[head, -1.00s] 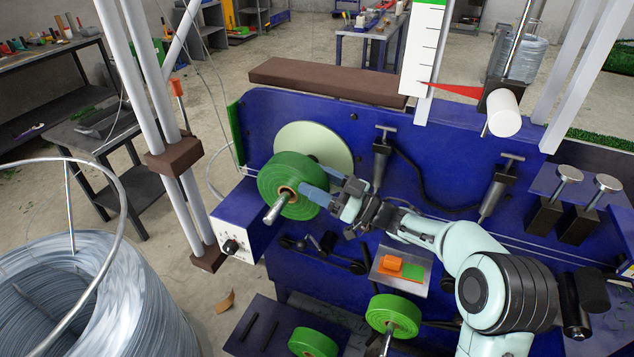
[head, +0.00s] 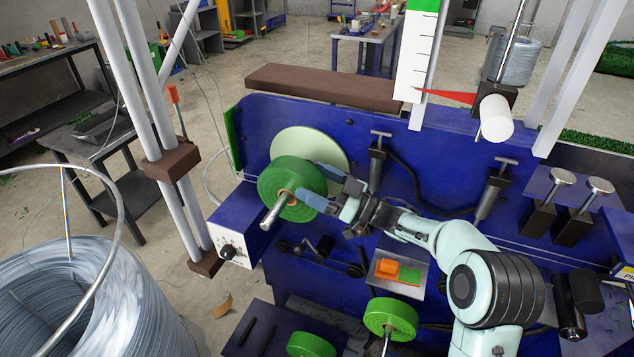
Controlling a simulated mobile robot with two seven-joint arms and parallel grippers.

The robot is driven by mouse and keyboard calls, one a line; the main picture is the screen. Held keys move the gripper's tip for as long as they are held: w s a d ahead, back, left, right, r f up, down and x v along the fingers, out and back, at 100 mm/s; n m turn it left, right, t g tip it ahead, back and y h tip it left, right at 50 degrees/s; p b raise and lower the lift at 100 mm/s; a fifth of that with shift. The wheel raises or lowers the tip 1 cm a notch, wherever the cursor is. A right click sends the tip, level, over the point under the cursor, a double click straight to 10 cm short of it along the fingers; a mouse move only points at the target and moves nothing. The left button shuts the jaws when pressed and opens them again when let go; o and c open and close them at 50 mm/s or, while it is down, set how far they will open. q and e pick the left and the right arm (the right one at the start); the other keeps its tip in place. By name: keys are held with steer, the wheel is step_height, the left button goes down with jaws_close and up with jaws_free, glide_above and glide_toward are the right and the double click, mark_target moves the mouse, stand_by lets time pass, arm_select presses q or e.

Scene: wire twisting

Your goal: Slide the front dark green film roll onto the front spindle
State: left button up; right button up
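The dark green film roll (head: 285,178) sits around a metal spindle (head: 272,217) at the left of the blue machine, with the spindle's end sticking out through its hub. A pale round disc (head: 318,142) stands behind the roll; whether they touch is hidden. My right gripper (head: 318,188) reaches in from the right. Its two blue fingers straddle the roll's right rim, one in front and one behind, and appear shut on it. My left gripper is not in view.
A brighter green roll (head: 384,313) sits on a lower spindle, and another green roll (head: 309,346) shows at the bottom edge. A control box (head: 238,229) is left of the held roll. White poles (head: 160,130) and a wire coil (head: 85,290) stand farther left.

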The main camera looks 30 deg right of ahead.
steer(key=b+v, duration=0.2)
steer(key=v, duration=1.1)
steer(key=shift+s+b, duration=0.2)
steer(key=shift+b, duration=0.1)
steer(key=shift+d+r, duration=0.1)
